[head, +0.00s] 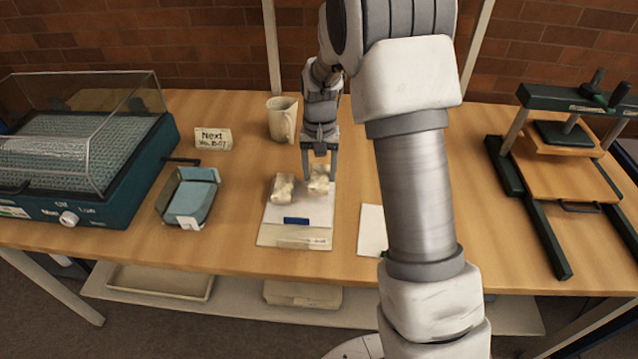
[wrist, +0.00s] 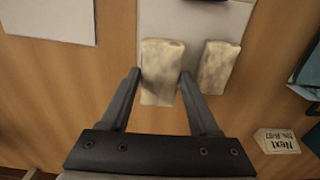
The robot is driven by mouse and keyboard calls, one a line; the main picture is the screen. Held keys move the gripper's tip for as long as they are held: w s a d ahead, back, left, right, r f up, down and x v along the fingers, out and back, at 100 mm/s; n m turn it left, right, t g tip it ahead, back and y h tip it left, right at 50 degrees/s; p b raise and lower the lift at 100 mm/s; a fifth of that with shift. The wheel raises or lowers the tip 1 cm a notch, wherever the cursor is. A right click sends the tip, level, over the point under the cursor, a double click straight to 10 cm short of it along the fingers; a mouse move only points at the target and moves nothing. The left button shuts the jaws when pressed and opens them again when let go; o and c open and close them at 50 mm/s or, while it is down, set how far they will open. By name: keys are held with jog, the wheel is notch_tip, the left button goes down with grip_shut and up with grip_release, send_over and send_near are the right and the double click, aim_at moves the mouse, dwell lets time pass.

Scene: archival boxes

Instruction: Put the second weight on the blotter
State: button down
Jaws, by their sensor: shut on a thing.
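The blotter is a pale flat sheet (head: 290,236) at the middle of the table, with a blue patch on it. One cream, mottled weight (head: 283,188) lies on its far left part. My gripper (head: 319,170) is shut on a second, similar weight (head: 319,184) at the far right part, beside the first and apart from it. In the wrist view my fingers stand either side of the held weight (wrist: 160,60), and the other weight (wrist: 217,66) is to its right. The held weight reaches past the blotter's edge there. I cannot tell whether it touches the blotter.
A mug (head: 282,119) and a "Next" card (head: 213,139) stand behind. A blue-grey tray (head: 168,211) and a covered teal machine (head: 70,195) are left. A white sheet (head: 371,232) lies right, partly behind my arm. A press (head: 570,178) stands far right.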

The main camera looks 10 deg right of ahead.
aim_at(319, 175)
jog(key=shift+f+b, duration=0.3)
jog(key=shift+f, duration=1.65)
jog(key=shift+f, duration=0.1)
jog(key=shift+c, duration=0.6)
grip_release()
jog(key=shift+f, duration=0.1)
